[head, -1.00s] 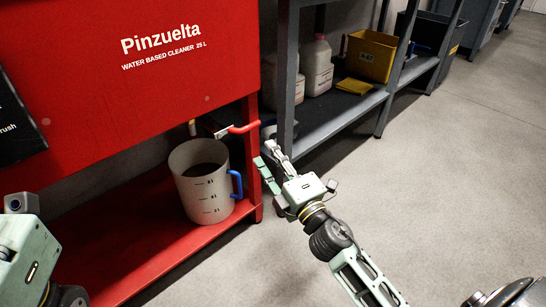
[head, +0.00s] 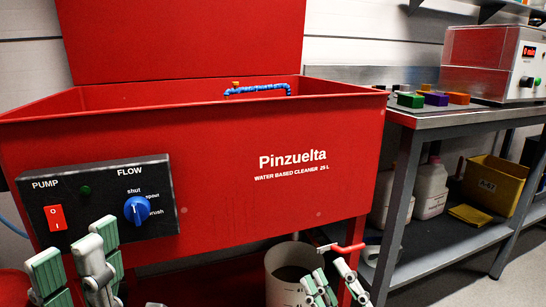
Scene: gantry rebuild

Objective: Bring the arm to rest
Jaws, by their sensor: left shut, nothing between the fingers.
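My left gripper (head: 75,262) is in the lower left of the head view, in front of the red washer below its control panel. It is shut and empty, its green-padded fingers pointing up. My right gripper (head: 332,284) is at the bottom, right of centre, fingers pointing up. It appears in front of the measuring jug (head: 284,262) and close to the red-handled valve (head: 347,248) in the picture. Nothing shows between its fingers; how far apart they are is unclear. Both wrists and arms are cut off by the lower edge.
The red washer (head: 220,205) fills the middle, with a blue hose (head: 258,90) at its basin. Its control panel (head: 100,203) has a red switch and blue knob. At right, a bench (head: 460,121) carries coloured blocks and a device (head: 490,62); a yellow bin (head: 494,183) stands below.

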